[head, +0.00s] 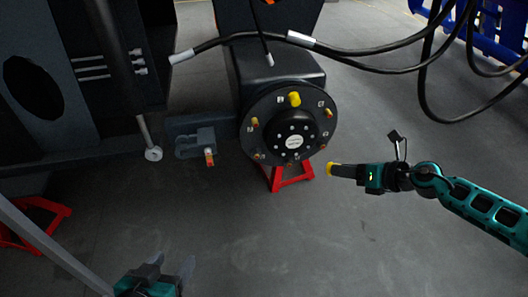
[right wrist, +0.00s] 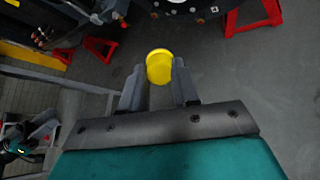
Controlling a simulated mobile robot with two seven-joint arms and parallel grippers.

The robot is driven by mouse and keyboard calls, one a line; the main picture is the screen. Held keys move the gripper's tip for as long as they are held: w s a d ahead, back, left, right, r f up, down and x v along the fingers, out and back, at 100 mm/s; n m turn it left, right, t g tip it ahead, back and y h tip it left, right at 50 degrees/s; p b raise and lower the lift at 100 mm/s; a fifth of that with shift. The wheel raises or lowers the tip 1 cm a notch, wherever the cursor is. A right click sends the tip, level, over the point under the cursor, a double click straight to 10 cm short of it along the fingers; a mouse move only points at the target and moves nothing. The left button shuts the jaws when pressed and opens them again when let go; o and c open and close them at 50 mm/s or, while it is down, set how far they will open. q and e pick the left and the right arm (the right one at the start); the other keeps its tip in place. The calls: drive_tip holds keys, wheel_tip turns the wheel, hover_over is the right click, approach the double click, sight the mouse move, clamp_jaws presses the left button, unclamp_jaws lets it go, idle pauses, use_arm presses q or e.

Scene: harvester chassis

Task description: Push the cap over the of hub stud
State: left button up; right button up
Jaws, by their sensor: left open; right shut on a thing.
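The round black hub (head: 292,140) faces me, with several studs around its rim. The upper stud wears a yellow cap (head: 294,99); others, such as the stud at the left (head: 254,122), show small orange-red and yellow ends. My right gripper (head: 350,171) is to the right of and below the hub, apart from it. It is shut on another yellow cap (head: 332,170), which also shows between the fingers in the right wrist view (right wrist: 159,67). My left gripper (head: 160,274) is open and empty at the bottom edge, partly cut off.
A red stand (head: 290,177) is under the hub. A grey bracket (head: 196,143) with a red-tipped pin is left of it. Black cables (head: 375,55) hang across the upper right. The grey floor between the hub and my grippers is clear.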

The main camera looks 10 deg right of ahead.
drive_tip(key=shift+s+d+m+t+h, duration=0.2)
drive_tip(key=shift+d+m+t+h, duration=0.1)
drive_tip(key=shift+m+t+h, duration=0.25)
drive_tip(key=shift+s+d+m+t+h, duration=0.25)
drive_tip(key=shift+m+t+h, duration=0.1)
drive_tip(key=shift+m+t, duration=0.3)
drive_tip(key=shift+s+a+f+m+t+h, duration=0.15)
drive_tip(key=shift+s+m+t+h, duration=0.25)
drive_tip(key=shift+m+h, duration=0.15)
drive_tip(key=shift+s+a+f+m+t+h, duration=0.15)
drive_tip(key=shift+s+m+t+h, duration=0.1)
drive_tip(key=shift+m+t+h, duration=0.25)
drive_tip(key=shift+s+a+m, duration=0.1)
drive_tip(key=shift+m, duration=0.15)
